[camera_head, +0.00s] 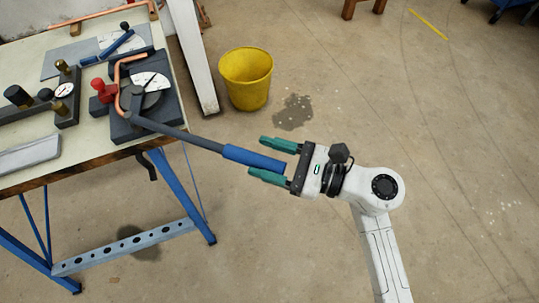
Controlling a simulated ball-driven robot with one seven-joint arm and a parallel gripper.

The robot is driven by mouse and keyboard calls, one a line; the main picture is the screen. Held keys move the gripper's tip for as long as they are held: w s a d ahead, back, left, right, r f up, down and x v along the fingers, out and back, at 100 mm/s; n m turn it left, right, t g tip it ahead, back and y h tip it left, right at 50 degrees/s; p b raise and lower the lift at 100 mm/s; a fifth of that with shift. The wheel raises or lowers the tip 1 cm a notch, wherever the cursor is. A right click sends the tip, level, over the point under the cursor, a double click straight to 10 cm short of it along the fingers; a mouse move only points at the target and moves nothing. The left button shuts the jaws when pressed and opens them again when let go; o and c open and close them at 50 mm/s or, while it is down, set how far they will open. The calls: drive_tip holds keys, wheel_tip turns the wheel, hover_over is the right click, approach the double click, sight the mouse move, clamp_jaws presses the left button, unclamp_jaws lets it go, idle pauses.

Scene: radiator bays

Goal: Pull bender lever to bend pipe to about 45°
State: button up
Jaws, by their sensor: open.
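The pipe bender (145,100) sits at the right edge of the workbench, with a white dial beside its round former. A copper pipe (118,80) runs into it and curves around at the top. The bender lever (185,136) reaches out past the bench edge to the lower right and ends in a blue grip (254,158). My gripper (272,161) is open. Its two green fingers lie on either side of the blue grip's end, one above and one below in the picture, with visible gaps. A red knob (98,86) stands at the bender's left.
The workbench (100,140) carries gauges, brass-topped fittings and a grey tray (30,153). Its blue trestle legs (180,195) stand below. A yellow bucket (246,80) stands on the floor beside a dark stain (294,112). The floor to the right is mostly clear.

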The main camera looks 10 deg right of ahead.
drive_tip(key=shift+o, duration=0.5)
drive_tip(key=shift+w+d, duration=0.1)
drive_tip(key=shift+d, duration=0.05)
drive_tip(key=shift+d+f, duration=0.1)
drive_tip(key=shift+d, duration=0.15)
drive_tip(key=b+v, duration=0.1)
drive_tip(key=v, duration=0.9)
drive_tip(key=shift+s, duration=0.3)
